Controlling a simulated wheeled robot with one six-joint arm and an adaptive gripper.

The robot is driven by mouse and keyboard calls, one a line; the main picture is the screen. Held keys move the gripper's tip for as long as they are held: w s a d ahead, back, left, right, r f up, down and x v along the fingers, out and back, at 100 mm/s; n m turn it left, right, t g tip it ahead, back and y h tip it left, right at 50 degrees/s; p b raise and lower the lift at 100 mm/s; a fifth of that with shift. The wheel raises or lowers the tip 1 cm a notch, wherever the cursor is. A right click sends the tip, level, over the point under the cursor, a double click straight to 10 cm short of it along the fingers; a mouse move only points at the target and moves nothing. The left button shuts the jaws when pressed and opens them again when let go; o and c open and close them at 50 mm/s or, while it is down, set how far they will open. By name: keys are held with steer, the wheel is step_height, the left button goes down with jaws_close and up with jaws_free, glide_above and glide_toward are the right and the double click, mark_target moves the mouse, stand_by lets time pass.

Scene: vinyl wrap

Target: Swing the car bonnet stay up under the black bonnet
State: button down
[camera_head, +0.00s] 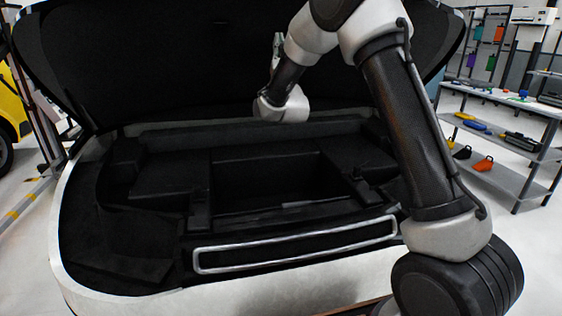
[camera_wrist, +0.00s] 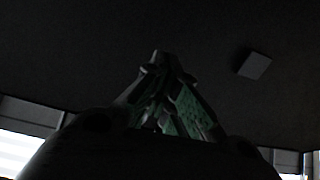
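The black bonnet (camera_head: 180,60) stands open over the front of the white car, and its dark underside fills most of the wrist view (camera_wrist: 80,50). My gripper (camera_head: 277,42) points up close to this underside, at the upper middle of the head view. In the wrist view its fingers (camera_wrist: 157,66) converge and their tips look together. I see no rod between them, though the picture is dark. A small grey block (camera_wrist: 254,65) shows against the underside, to the right of the fingertips. I cannot make out the stay in either view.
The open black front bay (camera_head: 270,180) lies below my arm, with a pale-framed slot (camera_head: 295,246) at its front. Grey shelves (camera_head: 500,130) with tools stand at right. A yellow vehicle (camera_head: 12,105) and a post stand at left.

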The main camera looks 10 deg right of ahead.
steer(key=shift+s+f, duration=0.3)
steer(key=shift+f, duration=0.25)
steer(key=c, duration=1.9)
jaws_free()
steer(key=shift+r, duration=0.15)
steer(key=o, duration=0.4)
steer(key=shift+s+r, duration=0.35)
steer(key=shift+c, duration=0.2)
steer(key=shift+o, duration=1.1)
steer(key=shift+w+a+f+n+g+y, duration=0.25)
steer(key=shift+f+n+g+y, duration=0.1)
steer(key=shift+f+n+y, duration=0.15)
steer(key=shift+w+a+f+n+g+y, duration=0.2)
steer(key=shift+f+n+g+y, duration=0.2)
steer(key=shift+y, duration=0.2)
steer(key=n+g+h, duration=0.2)
steer(key=n+g, duration=1.4)
steer(key=g, duration=0.7)
glide_toward(297, 203)
steer(key=f, duration=0.1)
steer(key=x, duration=0.8)
steer(key=shift+w, duration=0.25)
